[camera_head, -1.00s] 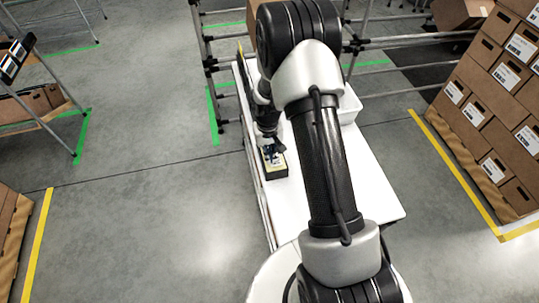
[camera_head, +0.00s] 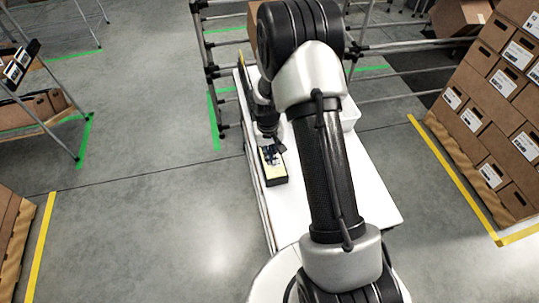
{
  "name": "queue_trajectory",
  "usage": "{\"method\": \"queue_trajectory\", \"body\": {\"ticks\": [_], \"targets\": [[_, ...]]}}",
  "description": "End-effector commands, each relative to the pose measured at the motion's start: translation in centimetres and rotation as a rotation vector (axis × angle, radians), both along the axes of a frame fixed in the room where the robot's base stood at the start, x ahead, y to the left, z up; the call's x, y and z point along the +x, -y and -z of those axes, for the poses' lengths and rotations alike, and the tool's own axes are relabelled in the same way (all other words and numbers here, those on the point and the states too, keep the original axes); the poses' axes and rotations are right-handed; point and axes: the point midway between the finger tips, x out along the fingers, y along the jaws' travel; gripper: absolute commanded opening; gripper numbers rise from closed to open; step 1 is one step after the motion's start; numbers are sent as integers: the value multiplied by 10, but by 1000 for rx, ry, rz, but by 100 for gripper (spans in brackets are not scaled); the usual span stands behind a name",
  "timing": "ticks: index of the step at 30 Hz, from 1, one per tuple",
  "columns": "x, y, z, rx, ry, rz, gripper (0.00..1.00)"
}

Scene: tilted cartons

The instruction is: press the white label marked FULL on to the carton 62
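My gripper (camera_head: 271,143) points down just above a small black box (camera_head: 275,180) on the white table. It is small and dark here, and I cannot tell whether it is open, shut or holding something. The box has a pale yellow and white top face (camera_head: 272,160) with dark marks. No label marked FULL can be read. A tilted brown carton (camera_head: 460,15) sits on the rack at the upper right, and part of another brown carton (camera_head: 251,25) shows behind my arm. No number 62 can be read on any carton.
The white table (camera_head: 365,190) carries a white bin (camera_head: 349,115), partly behind my arm. A pipe rack (camera_head: 400,45) stands at the far end. Stacked labelled cartons (camera_head: 490,110) fill the right side. The grey floor at left is mostly clear.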

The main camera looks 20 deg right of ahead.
Motion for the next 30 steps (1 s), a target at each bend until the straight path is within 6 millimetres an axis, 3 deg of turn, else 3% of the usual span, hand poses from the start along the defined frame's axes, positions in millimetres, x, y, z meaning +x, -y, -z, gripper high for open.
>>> {"method": "queue_trajectory", "body": {"ticks": [16,26,30], "targets": [[0,-1,-23,0,0,0,0],[0,-1,-23,0,-1,-1,0],[-14,-19,-17,-3,-6,-33,0]]}}
